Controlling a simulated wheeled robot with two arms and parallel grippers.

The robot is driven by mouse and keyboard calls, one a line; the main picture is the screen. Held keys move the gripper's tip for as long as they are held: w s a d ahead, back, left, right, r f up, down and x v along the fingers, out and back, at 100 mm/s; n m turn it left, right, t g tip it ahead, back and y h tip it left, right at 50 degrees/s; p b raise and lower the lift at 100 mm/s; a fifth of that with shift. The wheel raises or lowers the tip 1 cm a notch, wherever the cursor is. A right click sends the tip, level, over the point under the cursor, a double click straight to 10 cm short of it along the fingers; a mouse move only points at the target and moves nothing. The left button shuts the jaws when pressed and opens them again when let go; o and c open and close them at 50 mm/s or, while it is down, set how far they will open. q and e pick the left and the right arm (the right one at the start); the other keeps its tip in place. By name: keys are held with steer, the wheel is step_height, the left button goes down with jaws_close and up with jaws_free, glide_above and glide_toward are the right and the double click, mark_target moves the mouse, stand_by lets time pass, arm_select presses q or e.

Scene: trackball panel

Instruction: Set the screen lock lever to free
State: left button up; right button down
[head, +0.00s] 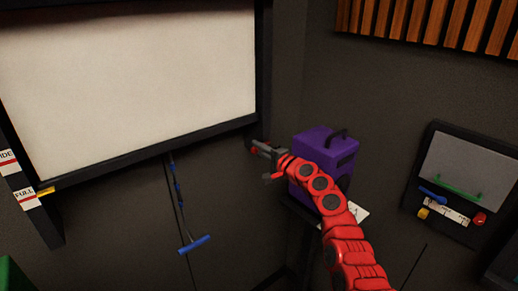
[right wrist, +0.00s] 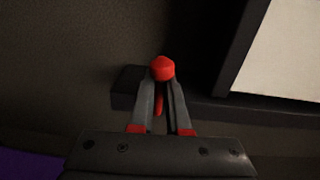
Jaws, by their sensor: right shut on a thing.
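A lever with a red knob (right wrist: 162,68) sits at the lower corner of the screen frame; I take it to be the screen lock lever. In the right wrist view a red part also shows lower between the fingers. My right gripper (head: 259,147) reaches the frame's lower right corner in the head view and is shut on this lever. In the right wrist view the fingers stand on both sides of it. Its pivot and any position marks are hidden or too dark to read. My left gripper is not in view.
The white screen (head: 130,80) hangs in a dark frame, with a yellow pointer (head: 45,191) by a "FULL" label (head: 25,197). A blue pull handle (head: 195,244) hangs below. A purple case (head: 313,147) stands behind my right arm. A wall panel (head: 470,165) is at right.

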stand_by(0.6)
steer(key=shift+f+b, duration=0.3)
steer(key=shift+b, duration=0.2)
steer(key=shift+w+d+f+n+b, duration=0.15)
steer(key=shift+f+n+b, duration=0.25)
steer(key=shift+n+b, duration=1.4)
steer(key=shift+w+d+f+n+b, duration=0.1)
steer(key=shift+f+n+b, duration=0.4)
steer(key=shift+b, duration=2.55)
steer(key=shift+w+d+f+n+b, duration=0.15)
steer(key=shift+f+n+b, duration=0.2)
steer(key=shift+n+b, duration=1.45)
steer(key=shift+m+b, duration=0.6)
steer(key=c, duration=0.9)
jaws_free()
steer(key=shift+c, duration=0.2)
steer(key=shift+o, duration=0.3)
steer(key=shift+s+r, duration=0.1)
